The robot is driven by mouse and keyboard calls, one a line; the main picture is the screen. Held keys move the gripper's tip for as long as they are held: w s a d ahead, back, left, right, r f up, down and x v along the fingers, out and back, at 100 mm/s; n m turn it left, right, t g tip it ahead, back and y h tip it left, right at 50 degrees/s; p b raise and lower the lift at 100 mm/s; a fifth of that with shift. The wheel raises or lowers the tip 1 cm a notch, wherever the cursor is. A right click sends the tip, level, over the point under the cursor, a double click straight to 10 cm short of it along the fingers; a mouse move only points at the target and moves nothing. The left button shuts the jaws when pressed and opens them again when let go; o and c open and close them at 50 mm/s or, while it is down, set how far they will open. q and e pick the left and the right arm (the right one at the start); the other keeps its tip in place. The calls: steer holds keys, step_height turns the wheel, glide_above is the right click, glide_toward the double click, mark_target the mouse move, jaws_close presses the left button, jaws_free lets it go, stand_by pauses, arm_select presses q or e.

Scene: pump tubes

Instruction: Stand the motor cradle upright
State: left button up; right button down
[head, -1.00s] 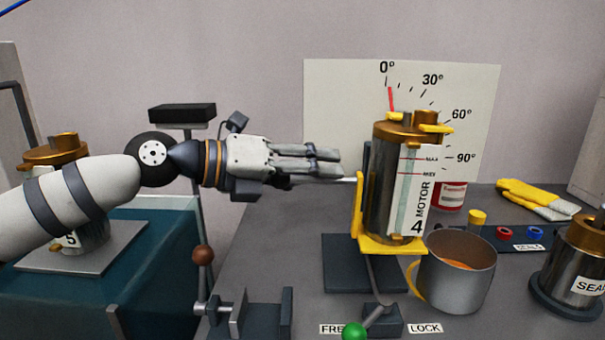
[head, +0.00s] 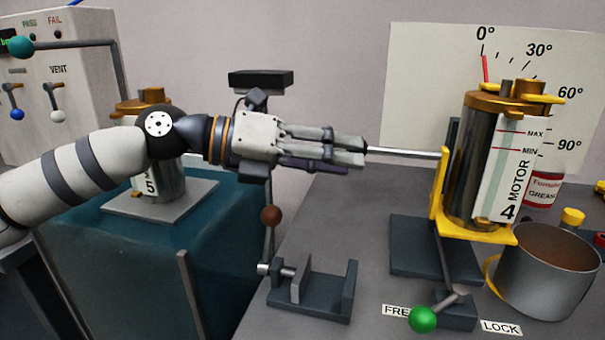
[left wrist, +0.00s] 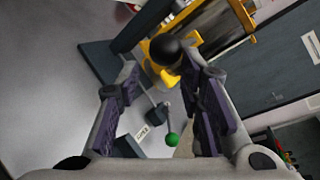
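The yellow motor cradle (head: 437,205) stands upright on a dark base plate (head: 405,255), holding the cylindrical motor marked 4 (head: 480,160). The red pointer (head: 485,68) on the board is at 0°. A metal rod (head: 405,153) sticks out level from the cradle to the left. My left gripper (head: 365,152) is at the rod's outer end. In the left wrist view, its fingers are apart, with a black ball knob (left wrist: 167,48) between and just beyond the tips. The green-knobbed lever (head: 422,319) lies at the FREE label (head: 396,310). My right gripper is out of view.
A grey mug (head: 550,275) stands close right of the cradle. A grease can (head: 543,190) is behind. A dark bracket (head: 315,290) sits at the table's left edge. Motor 5 (head: 165,180) stands on a teal cabinet at left, by a control panel (head: 60,90).

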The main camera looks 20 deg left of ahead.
arm_select(q)
steer(key=a, duration=0.1)
steer(key=s+a+b, duration=0.1)
steer(key=a, duration=0.1)
steer(key=s+a+f+b, duration=0.1)
steer(key=shift+a+f, duration=0.1)
steer(key=shift+a, duration=0.1)
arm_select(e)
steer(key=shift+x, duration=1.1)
arm_select(q)
steer(key=v, duration=0.8)
steer(key=shift+s, duration=0.15)
